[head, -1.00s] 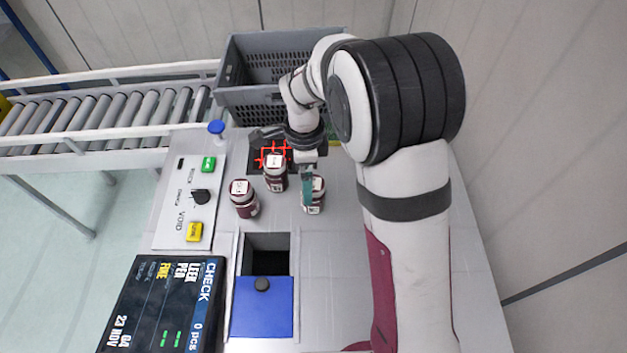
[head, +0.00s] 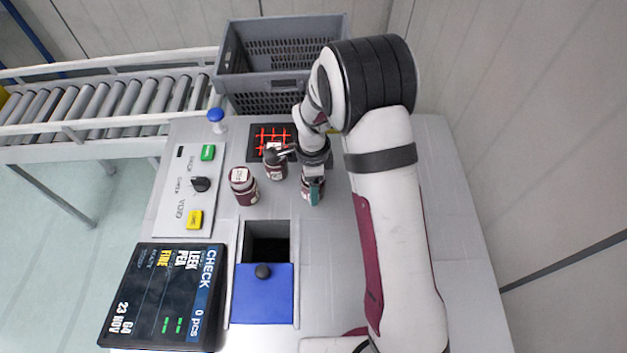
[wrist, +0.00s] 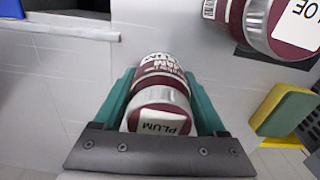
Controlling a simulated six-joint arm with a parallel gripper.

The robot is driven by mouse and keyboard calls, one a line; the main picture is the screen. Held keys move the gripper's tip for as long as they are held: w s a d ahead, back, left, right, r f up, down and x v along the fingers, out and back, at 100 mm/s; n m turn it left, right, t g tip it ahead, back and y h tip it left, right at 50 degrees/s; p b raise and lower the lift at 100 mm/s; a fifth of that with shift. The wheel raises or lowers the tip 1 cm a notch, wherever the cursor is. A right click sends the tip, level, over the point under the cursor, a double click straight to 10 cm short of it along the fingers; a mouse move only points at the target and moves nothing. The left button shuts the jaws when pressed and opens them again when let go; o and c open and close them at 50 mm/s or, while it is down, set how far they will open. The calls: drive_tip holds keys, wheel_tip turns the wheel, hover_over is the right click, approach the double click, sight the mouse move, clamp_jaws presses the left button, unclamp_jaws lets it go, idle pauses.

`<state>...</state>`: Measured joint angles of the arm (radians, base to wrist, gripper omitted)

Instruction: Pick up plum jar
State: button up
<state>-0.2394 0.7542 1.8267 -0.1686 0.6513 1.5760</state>
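The plum jar (wrist: 158,122) has a silver lid labelled PLUM and a dark red body. In the wrist view it lies between the two green finger pads of my gripper (wrist: 158,88). I see no clear gap beside the jar, but cannot tell whether the pads press on it. In the head view my gripper (head: 313,188) is down over the plum jar (head: 306,192), which is partly hidden and stands on the grey worktop.
Two similar jars stand to the left: one (head: 243,187) nearer the front, another (head: 276,163) by the red-lined dark pad (head: 268,133). A blue-lidded opening (head: 262,300) lies in front. A grey crate (head: 235,82) stands behind. A yellow-green sponge (wrist: 283,110) lies at right.

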clamp_jaws()
